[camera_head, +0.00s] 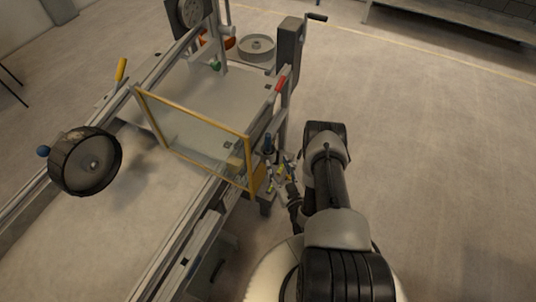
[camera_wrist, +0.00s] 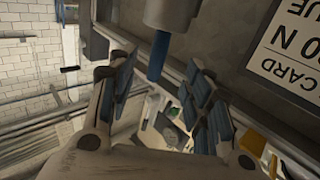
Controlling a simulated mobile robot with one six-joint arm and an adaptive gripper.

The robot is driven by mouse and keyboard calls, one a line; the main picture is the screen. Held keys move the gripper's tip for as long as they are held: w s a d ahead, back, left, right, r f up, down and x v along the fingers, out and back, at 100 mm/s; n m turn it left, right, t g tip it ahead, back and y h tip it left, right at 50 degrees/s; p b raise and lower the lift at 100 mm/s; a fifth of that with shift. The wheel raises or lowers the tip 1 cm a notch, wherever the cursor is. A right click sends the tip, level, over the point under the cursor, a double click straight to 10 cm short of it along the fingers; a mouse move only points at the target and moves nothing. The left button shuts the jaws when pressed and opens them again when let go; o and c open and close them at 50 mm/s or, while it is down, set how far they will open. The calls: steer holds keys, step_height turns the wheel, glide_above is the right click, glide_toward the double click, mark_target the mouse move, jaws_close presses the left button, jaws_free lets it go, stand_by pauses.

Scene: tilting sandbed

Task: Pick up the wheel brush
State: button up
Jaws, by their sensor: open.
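A blue handle-like piece (camera_wrist: 158,55) joined to a grey rounded part (camera_wrist: 172,14) shows between and beyond the fingers in the wrist view. It may be the wheel brush; I cannot tell for sure. A small upright blue-topped item (camera_head: 268,143) at the sandbed's right side in the head view may be the same thing. My gripper (camera_wrist: 160,72) is open with blue finger pads, one on each side of the blue piece in the picture. It appears empty. In the head view my gripper (camera_head: 282,174) is beside the sandbed frame; my arm hides part of that area.
The sandbed (camera_head: 75,238) has metal rails. A yellow-framed clear panel (camera_head: 192,143) stands across it. A large dark wheel (camera_head: 85,160) with a blue knob is at left. A crank post (camera_head: 290,48) rises behind. A lettered sign (camera_wrist: 295,50) is close at right. Open floor lies right.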

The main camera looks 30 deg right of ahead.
mark_target(269, 147)
steer(key=w+b, duration=0.1)
steer(key=w, duration=0.1)
steer(key=w+b, duration=0.1)
steer(key=w, duration=0.1)
steer(key=shift+w+d, duration=0.2)
steer(key=shift+w, duration=0.15)
steer(key=w, duration=0.2)
steer(key=w+b, duration=0.1)
steer(key=w, duration=0.1)
steer(key=w+d+b, duration=0.1)
steer(key=w, duration=0.1)
steer(key=shift+w, duration=0.2)
steer(key=shift+c, duration=0.6)
jaws_close()
